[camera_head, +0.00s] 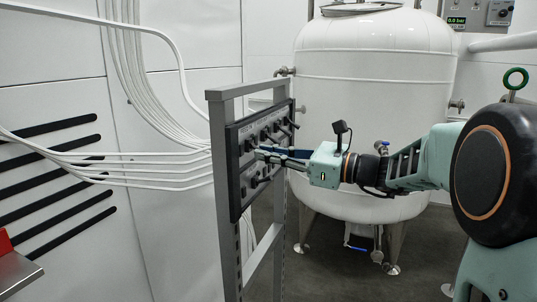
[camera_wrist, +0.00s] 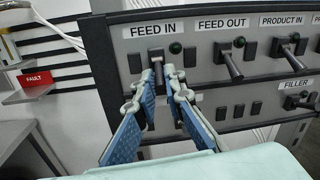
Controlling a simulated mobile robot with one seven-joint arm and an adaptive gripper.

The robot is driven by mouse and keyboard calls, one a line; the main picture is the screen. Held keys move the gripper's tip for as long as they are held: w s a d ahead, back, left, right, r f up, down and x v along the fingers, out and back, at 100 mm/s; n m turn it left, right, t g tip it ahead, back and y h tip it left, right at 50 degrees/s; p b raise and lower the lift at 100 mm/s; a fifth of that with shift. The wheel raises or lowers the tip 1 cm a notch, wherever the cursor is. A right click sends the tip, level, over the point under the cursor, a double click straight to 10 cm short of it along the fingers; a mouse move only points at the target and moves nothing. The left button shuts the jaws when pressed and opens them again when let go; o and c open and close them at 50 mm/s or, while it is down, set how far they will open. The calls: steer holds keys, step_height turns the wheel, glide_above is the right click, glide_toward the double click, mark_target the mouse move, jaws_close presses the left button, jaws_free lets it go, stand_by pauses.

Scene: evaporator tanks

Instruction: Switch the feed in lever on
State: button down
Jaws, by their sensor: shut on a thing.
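The feed in lever (camera_wrist: 158,80) is a dark handle under the "FEED IN" label on the control panel (camera_wrist: 210,105) in the wrist view. My gripper (camera_wrist: 160,72) has its two fingertips on either side of this lever and is shut on it. The blue finger pads spread wider towards the wrist. In the head view my gripper (camera_head: 258,153) reaches the panel (camera_head: 236,180) from the right. The lever is hard to make out there, hidden by the fingers.
The feed out lever (camera_wrist: 230,65) and the product in lever (camera_wrist: 294,58) are right of the feed in lever. A filler lever (camera_wrist: 298,101) sits below. A grey frame (camera_head: 222,125) carries the panel. A white tank (camera_head: 375,90) stands behind; white hoses (camera_head: 150,165) run left.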

steer(key=shift+r+p, duration=0.15)
steer(key=shift+p, duration=0.3)
steer(key=r+g+h+p, duration=0.1)
steer(key=h+p, duration=0.2)
steer(key=p, duration=0.6)
steer(key=r+g+h+p, duration=0.1)
steer(key=h+p, duration=0.2)
steer(key=p, duration=0.7)
steer(key=r+g+h+p, duration=0.2)
steer(key=h+p, duration=0.1)
steer(key=p, duration=0.7)
steer(key=shift+w+a+n+h, duration=0.1)
steer(key=shift+a+n+h, duration=0.2)
steer(key=shift+h, duration=0.1)
steer(key=shift+h+p, duration=0.4)
steer(key=shift+p, duration=0.1)
steer(key=c, duration=2)
jaws_free()
